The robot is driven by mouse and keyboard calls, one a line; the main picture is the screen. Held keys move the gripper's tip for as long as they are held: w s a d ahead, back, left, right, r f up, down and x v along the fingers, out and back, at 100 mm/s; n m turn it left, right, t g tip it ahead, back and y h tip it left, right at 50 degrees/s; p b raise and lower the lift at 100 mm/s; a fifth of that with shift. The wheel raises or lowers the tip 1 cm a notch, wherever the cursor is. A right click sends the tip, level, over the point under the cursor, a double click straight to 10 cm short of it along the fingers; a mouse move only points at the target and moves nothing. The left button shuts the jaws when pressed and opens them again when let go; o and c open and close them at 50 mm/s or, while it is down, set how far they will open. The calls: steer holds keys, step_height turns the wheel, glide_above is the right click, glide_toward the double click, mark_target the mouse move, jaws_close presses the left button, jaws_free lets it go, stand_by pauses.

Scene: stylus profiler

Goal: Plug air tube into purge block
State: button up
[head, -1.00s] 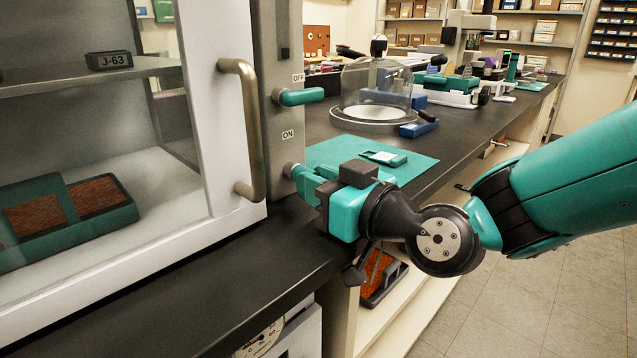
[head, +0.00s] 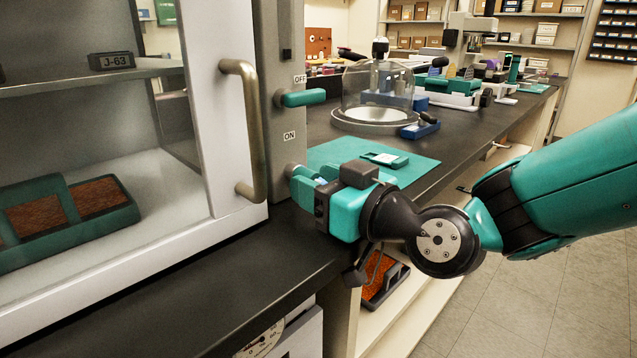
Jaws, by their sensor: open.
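My gripper (head: 302,184) is open, low in front of a grey upright panel (head: 284,60) at the cabinet's right edge. Its teal fingers are close to a round grey fitting (head: 290,170) low on that panel; I cannot tell whether they touch it. A small pale blue patch (head: 321,181) shows by the fingers; I cannot tell what it is. The panel carries a teal lever (head: 302,98) between the labels OFF and ON, nearer OFF. I cannot make out the air tube or the purge block for certain.
A glass-fronted cabinet with a brass handle (head: 256,130) stands at left, close to my gripper. Behind my gripper lie a teal mat (head: 330,150) and a glass bell jar (head: 352,85). The dark bench (head: 230,265) is clear in front.

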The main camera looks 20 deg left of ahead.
steer(key=shift+s+d+f+b, duration=0.2)
steer(key=shift+d+b, duration=0.35)
steer(key=shift+b, duration=0.1)
steer(key=b+v, duration=0.3)
steer(key=v, duration=0.1)
steer(key=shift+s+d+b, duration=0.1)
steer(key=shift+d+b, duration=0.1)
steer(key=shift+b, duration=0.1)
steer(key=shift+s+d+r+b, duration=0.2)
steer(key=shift+s+d+b, duration=0.15)
steer(key=shift+d, duration=0.3)
steer(key=shift+d, duration=0.1)
